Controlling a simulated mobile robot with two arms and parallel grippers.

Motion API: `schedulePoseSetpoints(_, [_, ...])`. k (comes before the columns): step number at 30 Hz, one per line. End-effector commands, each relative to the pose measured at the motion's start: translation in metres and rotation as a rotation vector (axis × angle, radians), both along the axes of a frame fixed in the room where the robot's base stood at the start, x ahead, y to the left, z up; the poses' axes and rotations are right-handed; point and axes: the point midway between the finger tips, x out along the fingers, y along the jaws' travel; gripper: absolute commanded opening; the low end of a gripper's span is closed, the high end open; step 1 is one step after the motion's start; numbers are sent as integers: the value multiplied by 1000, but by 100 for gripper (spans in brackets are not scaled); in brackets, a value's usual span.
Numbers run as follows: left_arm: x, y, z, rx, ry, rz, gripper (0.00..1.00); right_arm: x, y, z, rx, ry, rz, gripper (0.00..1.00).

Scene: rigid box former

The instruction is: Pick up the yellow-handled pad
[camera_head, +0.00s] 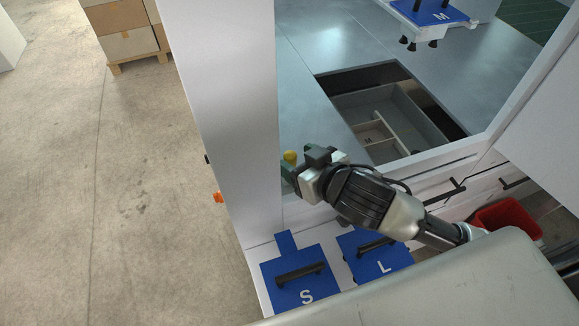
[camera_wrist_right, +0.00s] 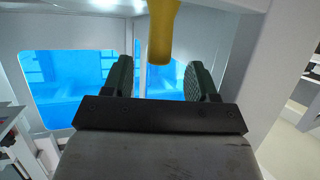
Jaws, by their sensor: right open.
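The yellow handle (camera_head: 290,157) shows just beyond my right gripper, next to the white upright of the machine. In the right wrist view the yellow handle (camera_wrist_right: 162,32) hangs down from the top edge, roughly midway between the two fingers in the picture. The pad it belongs to cannot be made out. My right gripper (camera_head: 302,168) is open, with its two dark green fingers apart and nothing between their tips in the wrist view (camera_wrist_right: 159,80). Whether a finger touches the handle cannot be told. My left gripper is not in view.
Blue plates marked S (camera_head: 306,296) and L (camera_head: 382,266), with black handles, lie below the arm. A recessed opening (camera_head: 385,108) is in the grey tabletop (camera_head: 310,55). A red bin (camera_head: 508,217) is at right. The white upright (camera_head: 232,110) stands close left of the gripper.

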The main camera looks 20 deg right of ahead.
Motion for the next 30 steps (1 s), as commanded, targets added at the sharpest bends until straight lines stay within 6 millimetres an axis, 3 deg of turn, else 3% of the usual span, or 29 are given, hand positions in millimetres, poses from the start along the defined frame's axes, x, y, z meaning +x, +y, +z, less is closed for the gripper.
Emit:
schedulePoseSetpoints(6, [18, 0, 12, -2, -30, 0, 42, 26, 7, -8, -3, -1, -2, 58])
schedulePoseSetpoints(10, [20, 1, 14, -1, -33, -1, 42, 40, 12, -16, 0, -1, -2, 58])
schedulePoseSetpoints(20, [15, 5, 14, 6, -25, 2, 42, 45, 15, -20, -1, 0, 0, 57])
schedulePoseSetpoints(30, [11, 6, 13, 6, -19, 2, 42, 45, 15, -20, -1, 1, 0, 4])
